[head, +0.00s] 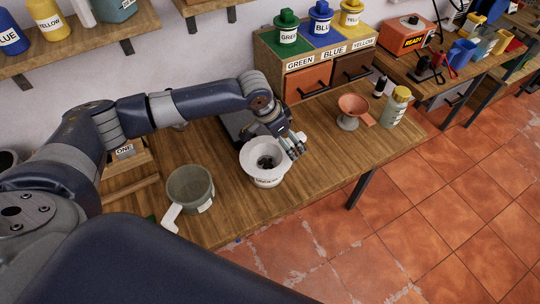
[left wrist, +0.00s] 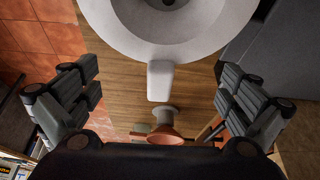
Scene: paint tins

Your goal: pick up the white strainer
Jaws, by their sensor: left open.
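The white strainer (head: 253,150) is a wide funnel-like bowl with a dark centre. It sits on top of a pale labelled tin (head: 267,182) on the wooden bench. In the left wrist view the strainer (left wrist: 205,42) fills the top, and its short white handle (left wrist: 160,82) points down the picture. My left gripper (head: 292,147) is at the strainer's right rim in the head view. In the left wrist view my left gripper (left wrist: 158,84) is open, with one finger well to each side of the handle and neither touching it. My right gripper is not in view.
A grey-green pot (head: 190,188) with a white handle stands left of the tin. An orange funnel-shaped strainer (head: 353,104) on a small stand and a yellow-lidded jar (head: 397,106) stand to the right. A colour-labelled drawer box (head: 318,72) is behind. The bench front between them is clear.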

